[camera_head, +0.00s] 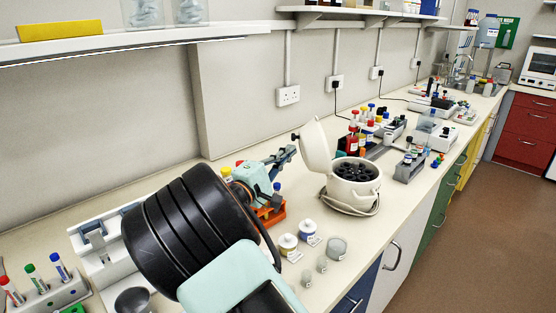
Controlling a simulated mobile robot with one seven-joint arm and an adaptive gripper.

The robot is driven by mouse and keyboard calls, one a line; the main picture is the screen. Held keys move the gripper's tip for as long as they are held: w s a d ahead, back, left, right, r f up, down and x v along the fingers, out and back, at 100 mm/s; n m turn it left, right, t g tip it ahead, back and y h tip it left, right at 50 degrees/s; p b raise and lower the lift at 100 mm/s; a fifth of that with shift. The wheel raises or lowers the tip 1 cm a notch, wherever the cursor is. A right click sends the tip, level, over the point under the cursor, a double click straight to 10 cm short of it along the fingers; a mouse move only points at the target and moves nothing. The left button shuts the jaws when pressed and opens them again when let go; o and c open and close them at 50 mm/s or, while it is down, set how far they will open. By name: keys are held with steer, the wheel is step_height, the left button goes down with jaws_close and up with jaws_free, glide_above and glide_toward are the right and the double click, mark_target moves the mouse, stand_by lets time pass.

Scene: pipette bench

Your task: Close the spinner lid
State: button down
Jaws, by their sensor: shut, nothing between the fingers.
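The spinner (352,188) is a round cream-white machine on the bench, right of the picture's middle. Its lid (314,152) stands open, tilted up on the left side of the body. The dark rotor (357,169) with its several holes shows inside. My gripper (291,151) is just left of the raised lid, at about its height, with its fingers shut and nothing between them. I cannot tell whether the fingertips touch the lid. My thick black arm fills the lower left and hides part of the bench.
An orange rack (270,215) stands under my gripper. Small jars (288,243) and a glass dish (337,247) sit in front of the spinner. Red-capped bottles (353,140) and a grey tube rack (409,168) stand behind and right. Shelves (130,45) hang above on the wall.

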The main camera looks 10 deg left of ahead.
steer(key=shift+x, duration=0.75)
